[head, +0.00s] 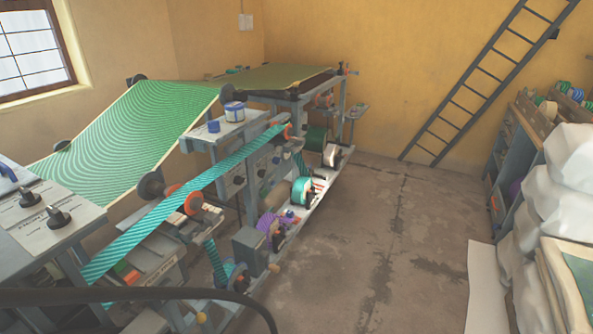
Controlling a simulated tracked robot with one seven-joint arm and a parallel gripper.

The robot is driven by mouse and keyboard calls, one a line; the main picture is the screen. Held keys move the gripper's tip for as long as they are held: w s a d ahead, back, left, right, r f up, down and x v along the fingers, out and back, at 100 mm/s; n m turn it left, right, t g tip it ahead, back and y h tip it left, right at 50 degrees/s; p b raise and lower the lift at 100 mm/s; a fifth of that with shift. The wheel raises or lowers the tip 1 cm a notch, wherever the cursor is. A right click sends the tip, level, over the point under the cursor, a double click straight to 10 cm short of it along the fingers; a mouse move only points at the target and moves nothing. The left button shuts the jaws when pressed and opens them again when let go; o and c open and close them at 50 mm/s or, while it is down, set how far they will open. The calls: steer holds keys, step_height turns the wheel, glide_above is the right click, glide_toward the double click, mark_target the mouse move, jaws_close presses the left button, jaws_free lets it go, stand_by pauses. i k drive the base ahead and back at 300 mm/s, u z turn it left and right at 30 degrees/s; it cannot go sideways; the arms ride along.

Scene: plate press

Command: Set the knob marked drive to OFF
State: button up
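At the left edge, a grey sloped control panel (45,243) carries two black knobs, a rear knob (30,198) and a front knob (58,217). White label plates with dark print lie around them. The print is too small to read, so I cannot tell which knob is marked drive or where either points. More small dark knobs (239,180) show on the grey cabinet fronts along the machine. My gripper is not in view.
A long machine runs along the left, with a green patterned sheet (125,135) and a teal striped band (190,195) over rollers. A dark curved bar or cable (140,295) crosses the lower left. Bare floor (370,260) lies right of the machine. White sacks (572,165) stand far right.

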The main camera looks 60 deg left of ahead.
mark_target(261, 173)
steer(key=z, duration=0.15)
steer(key=i, duration=1.25)
steer(key=u, duration=3.1)
steer(key=i, duration=1.05)
steer(key=z, duration=0.1)
